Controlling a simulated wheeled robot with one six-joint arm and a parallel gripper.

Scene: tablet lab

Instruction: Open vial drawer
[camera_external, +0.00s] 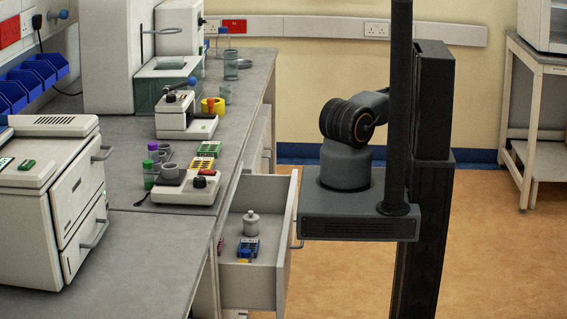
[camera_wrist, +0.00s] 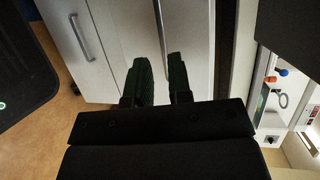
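A grey-white drawer (camera_external: 283,248) stands pulled out from the bench. Inside are a white jar (camera_external: 251,224) and a blue rack (camera_external: 248,248) with small items too small to make out. Its bar handle (camera_external: 297,215) is on the front, partly behind my base. In the wrist view my gripper (camera_wrist: 159,62) has its two dark green fingers apart, before a white front panel (camera_wrist: 130,28) with a long bar handle (camera_wrist: 160,35). The handle runs down towards the gap between the fingers. Whether they touch it I cannot tell. In the external view my gripper is hidden.
A second handle (camera_wrist: 79,37) is at left in the wrist view. The bench top (camera_external: 115,225) carries a vial station (camera_external: 185,187), a balance-like device (camera_external: 187,118) and a white instrument (camera_external: 55,200).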

